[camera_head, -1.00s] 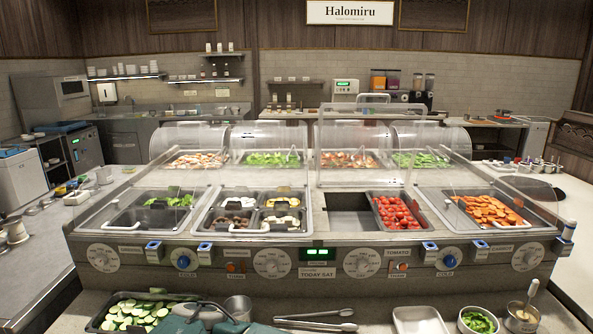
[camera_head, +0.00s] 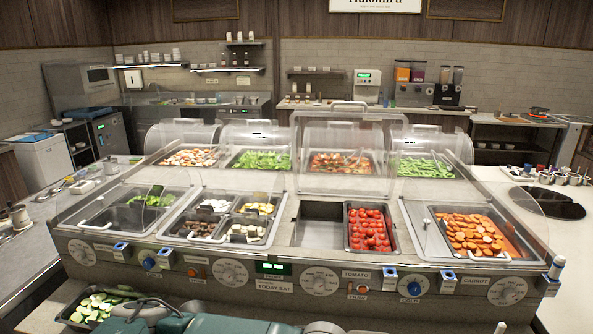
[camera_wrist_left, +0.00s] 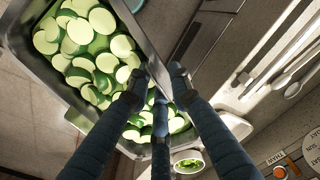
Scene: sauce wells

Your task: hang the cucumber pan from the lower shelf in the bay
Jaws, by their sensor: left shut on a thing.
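The cucumber pan (camera_head: 70,317) is a dark metal pan of green cucumber slices at the lower left of the head view, in front of the sauce counter. My left gripper (camera_wrist_left: 158,84) is shut on the pan's rim in the left wrist view, and the pan (camera_wrist_left: 38,75) fills the upper left there. In the head view the dark fingers are at the pan's right end. Whether the pan touches the lower counter cannot be told. The bay (camera_head: 318,234) is an empty grey opening in the counter, left of the tomato pan (camera_head: 368,228). My right gripper is not seen.
The carrot well (camera_head: 470,232) is at the right. A divided pan (camera_head: 235,222) and another well (camera_head: 135,213) lie left of the bay. Clear guards (camera_head: 345,176) stand behind it. Tongs (camera_wrist_left: 285,75) and a small bowl of greens (camera_wrist_left: 187,162) show in the wrist view.

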